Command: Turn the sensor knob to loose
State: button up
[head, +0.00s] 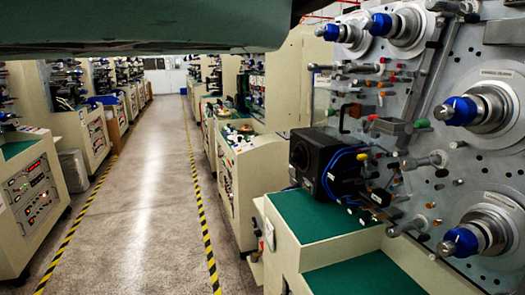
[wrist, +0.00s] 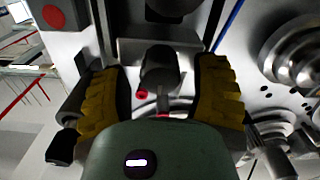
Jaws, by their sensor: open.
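My gripper (wrist: 162,78) shows in the wrist view with its two yellow ridged fingers spread wide apart. A dark grey knob-like part (wrist: 158,68) stands on the panel between the fingers, with a visible gap on each side. It looks like the sensor knob, but no label can be read. A small red piece (wrist: 141,95) sits just below it. Its lower side and the panel beneath are hidden by my green wrist housing. In the head view my gripper does not show, and I cannot tell which small fitting on the grey panel (head: 462,150) is the knob.
Blue-capped spindles (head: 459,110) stick out from the panel. A black box with blue cables (head: 325,157) stands left of it, above a green-topped ledge (head: 312,215). In the wrist view, large metal rollers (wrist: 300,52) lie right of the fingers. An aisle (head: 150,190) runs left.

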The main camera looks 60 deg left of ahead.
notch_tip(320, 180, up, 9)
dwell(0.5)
dwell(0.3)
